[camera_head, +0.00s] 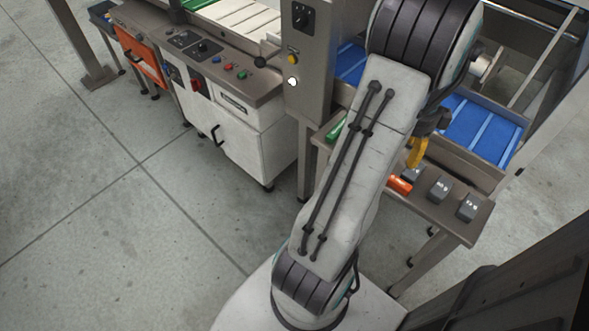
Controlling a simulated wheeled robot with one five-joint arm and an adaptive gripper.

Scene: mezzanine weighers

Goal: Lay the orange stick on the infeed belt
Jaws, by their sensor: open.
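A short orange stick (400,185) lies on the narrow steel shelf (445,221) at the right, beside several grey blocks. My gripper (417,153) hangs just above and behind the stick, apart from it as far as I can see. One yellow finger shows; the rest is partly hidden behind my arm. It is open, and I see nothing held in it. A blue ribbed belt (480,127) runs behind the shelf, partly covered by my arm. Another blue part of it shows left of my arm (349,62).
Grey weights (438,188) stand on the shelf right of the stick. A green piece (336,130) lies at the shelf's left end. A steel post (309,60) and a control cabinet (255,140) stand to the left. The floor in front is clear.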

